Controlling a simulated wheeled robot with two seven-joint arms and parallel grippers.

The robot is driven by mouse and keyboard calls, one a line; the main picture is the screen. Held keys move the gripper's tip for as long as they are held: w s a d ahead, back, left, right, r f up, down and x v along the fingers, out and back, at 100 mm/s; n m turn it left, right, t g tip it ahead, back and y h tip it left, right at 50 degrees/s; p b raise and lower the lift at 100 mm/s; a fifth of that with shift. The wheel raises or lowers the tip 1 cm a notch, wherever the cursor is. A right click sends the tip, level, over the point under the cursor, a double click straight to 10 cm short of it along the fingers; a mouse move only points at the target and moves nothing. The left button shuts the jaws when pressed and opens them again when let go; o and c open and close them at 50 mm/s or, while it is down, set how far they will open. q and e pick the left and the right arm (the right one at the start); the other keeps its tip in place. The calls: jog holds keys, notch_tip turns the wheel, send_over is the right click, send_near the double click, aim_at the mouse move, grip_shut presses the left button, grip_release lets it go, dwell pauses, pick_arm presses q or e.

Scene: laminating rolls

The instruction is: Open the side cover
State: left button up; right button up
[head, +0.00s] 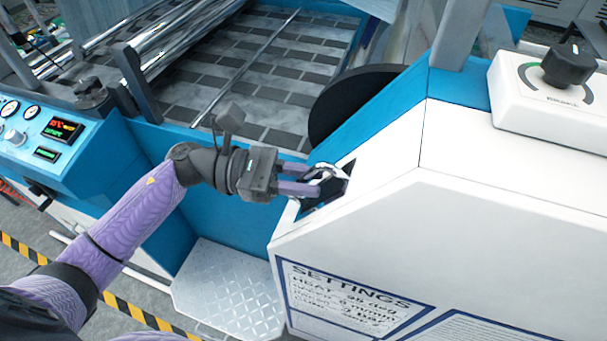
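The side cover (460,215) is the large white panel of the machine at the right, and it looks shut. Near its upper left corner is a dark recess with a silver metal handle (330,174) in it. My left gripper (325,184) reaches in from the left with its two purple fingers at this handle. A gap shows between the fingers, and the handle lies at their tips. The fingers partly hide the handle, so I cannot tell whether they clamp it. My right gripper is out of view.
A white control box with a black knob (569,64) sits on top at the right. A blue control panel (50,135) stands at the left. A metal step plate (228,290) lies below my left arm. Rollers (165,45) and a dark disc (350,100) are behind.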

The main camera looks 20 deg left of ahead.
pick_arm(q)
grip_shut()
dwell(1.1)
